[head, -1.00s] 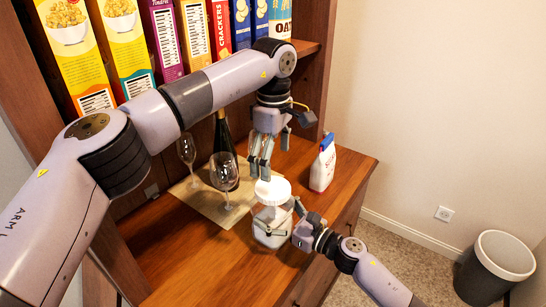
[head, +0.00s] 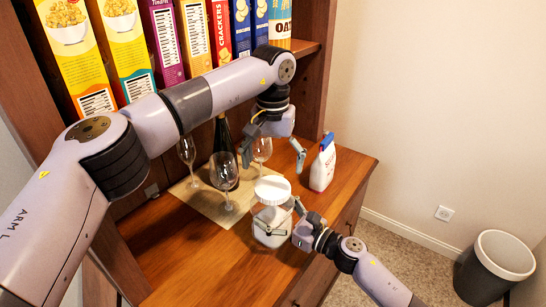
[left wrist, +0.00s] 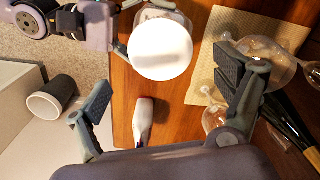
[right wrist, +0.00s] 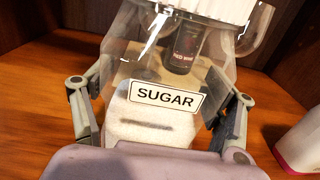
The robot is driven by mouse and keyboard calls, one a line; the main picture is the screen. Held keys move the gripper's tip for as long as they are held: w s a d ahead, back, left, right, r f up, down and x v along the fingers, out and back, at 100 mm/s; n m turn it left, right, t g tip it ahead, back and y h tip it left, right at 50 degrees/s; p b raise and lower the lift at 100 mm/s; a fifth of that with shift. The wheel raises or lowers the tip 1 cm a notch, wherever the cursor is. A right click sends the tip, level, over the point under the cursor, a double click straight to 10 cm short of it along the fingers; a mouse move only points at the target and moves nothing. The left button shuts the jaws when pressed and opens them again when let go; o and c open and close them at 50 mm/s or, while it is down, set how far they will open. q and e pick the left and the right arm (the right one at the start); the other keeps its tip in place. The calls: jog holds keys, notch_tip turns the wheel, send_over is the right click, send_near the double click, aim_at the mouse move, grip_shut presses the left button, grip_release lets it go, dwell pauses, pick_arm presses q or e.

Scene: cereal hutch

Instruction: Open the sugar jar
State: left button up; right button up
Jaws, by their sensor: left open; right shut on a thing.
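The sugar jar (head: 270,228) is clear glass with a "SUGAR" label (right wrist: 165,97) and white contents. It stands upright near the counter's front edge. Its white lid (head: 272,189) is on top; it also shows in the left wrist view (left wrist: 160,49). I cannot tell how tightly it sits. My right gripper (right wrist: 160,118) is shut around the jar's body, a finger on each side. My left gripper (head: 272,158) is open and empty above the lid, fingers spread wide and apart from it.
A white bag (head: 322,168) stands right of the jar. Cereal boxes (head: 120,45) fill the shelf above. The counter's front left (head: 190,265) is clear.

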aim_at(273, 187)
pick_arm(q)
notch_tip(273, 187, down, 7)
jog(key=shift+r, duration=0.2)
jog(key=shift+c, duration=0.3)
